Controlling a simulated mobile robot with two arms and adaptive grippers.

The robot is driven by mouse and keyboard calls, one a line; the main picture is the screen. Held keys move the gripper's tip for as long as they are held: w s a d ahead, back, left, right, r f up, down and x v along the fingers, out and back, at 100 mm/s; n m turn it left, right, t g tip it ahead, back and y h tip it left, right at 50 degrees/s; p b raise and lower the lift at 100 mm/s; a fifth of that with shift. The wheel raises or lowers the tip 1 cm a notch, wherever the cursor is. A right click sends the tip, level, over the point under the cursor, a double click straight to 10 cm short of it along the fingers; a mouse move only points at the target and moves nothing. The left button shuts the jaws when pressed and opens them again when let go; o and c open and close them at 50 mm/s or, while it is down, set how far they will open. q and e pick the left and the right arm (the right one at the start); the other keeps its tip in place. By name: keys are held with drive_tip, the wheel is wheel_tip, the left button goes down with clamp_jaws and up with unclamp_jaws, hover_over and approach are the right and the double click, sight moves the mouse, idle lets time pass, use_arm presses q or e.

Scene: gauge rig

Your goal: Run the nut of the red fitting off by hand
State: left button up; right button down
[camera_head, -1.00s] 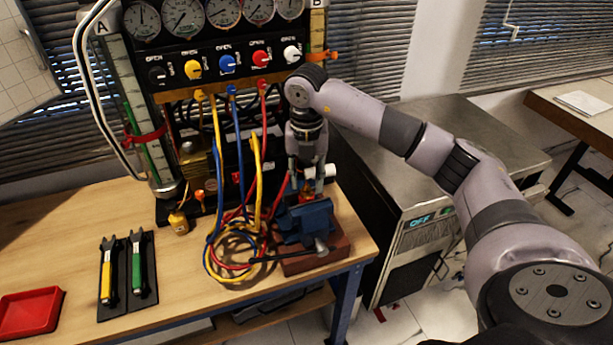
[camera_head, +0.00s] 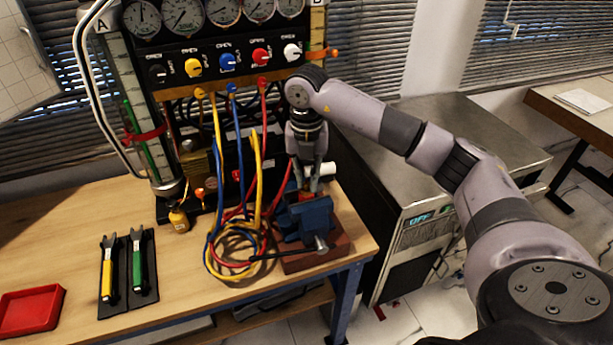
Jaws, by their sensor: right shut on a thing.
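The blue vise (camera_head: 305,219) stands on a red-brown block near the right front corner of the bench. A small red-orange piece, the red fitting (camera_head: 306,196), shows at the top of the vise jaws, below my right fingertips. My right gripper (camera_head: 308,187) points down over the vise and is shut on the fitting's top, where the nut would be. The fingers hide most of the nut, so its thread cannot be seen. The red hose (camera_head: 283,190) runs down beside the vise from the panel. My left gripper is not in view.
Yellow and blue hoses coil on the bench left of the vise. A yellow-handled spanner (camera_head: 107,277) and a green-handled spanner (camera_head: 137,272) lie on black mats. A red tray (camera_head: 31,310) sits at the far left. The gauge panel (camera_head: 225,60) rises behind.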

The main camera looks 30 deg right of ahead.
drive_tip(key=shift+n, duration=0.4)
drive_tip(key=shift+n+b, duration=0.5)
drive_tip(key=n+b, duration=0.1)
drive_tip(key=n, duration=0.2)
drive_tip(key=n+b, duration=0.2)
drive_tip(key=n, duration=0.4)
drive_tip(key=shift+n+b, duration=0.3)
drive_tip(key=shift+n, duration=0.1)
drive_tip(key=n+b, duration=0.1)
drive_tip(key=n, duration=0.4)
drive_tip(key=shift+n+b, duration=0.6)
drive_tip(key=shift+n, duration=1.8)
drive_tip(key=c, duration=1.6)
unclamp_jaws()
